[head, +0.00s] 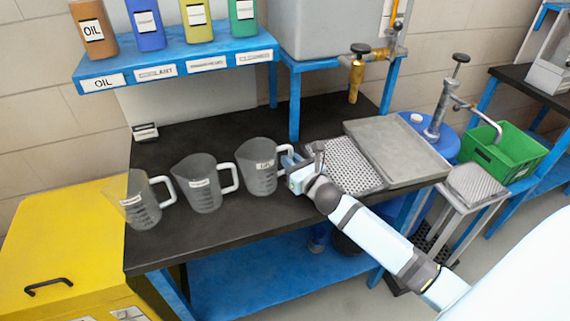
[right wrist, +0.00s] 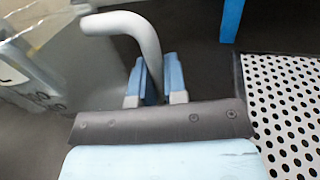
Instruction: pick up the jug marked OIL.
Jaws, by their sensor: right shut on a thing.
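Three clear grey measuring jugs with white handles stand in a row on the black bench top. The rightmost jug (head: 258,172) has a white label that seems to read OIL; in the right wrist view its side (right wrist: 32,78) shows a label ending in L. My right gripper (head: 289,162) is shut on this jug's white handle, with the blue fingers on either side of it in the right wrist view (right wrist: 153,82). The jug looks upright and on the bench. The labels of the middle jug (head: 203,187) and left jug (head: 142,203) are too small to read. My left gripper is out of view.
A perforated plate (head: 345,172) and a grey tray (head: 395,150) lie right of the jug. A blue shelf (head: 180,65) with coloured bottles, one marked OIL (head: 94,30), stands behind. A yellow cabinet (head: 50,245) is at left. The bench behind the jugs is mostly clear.

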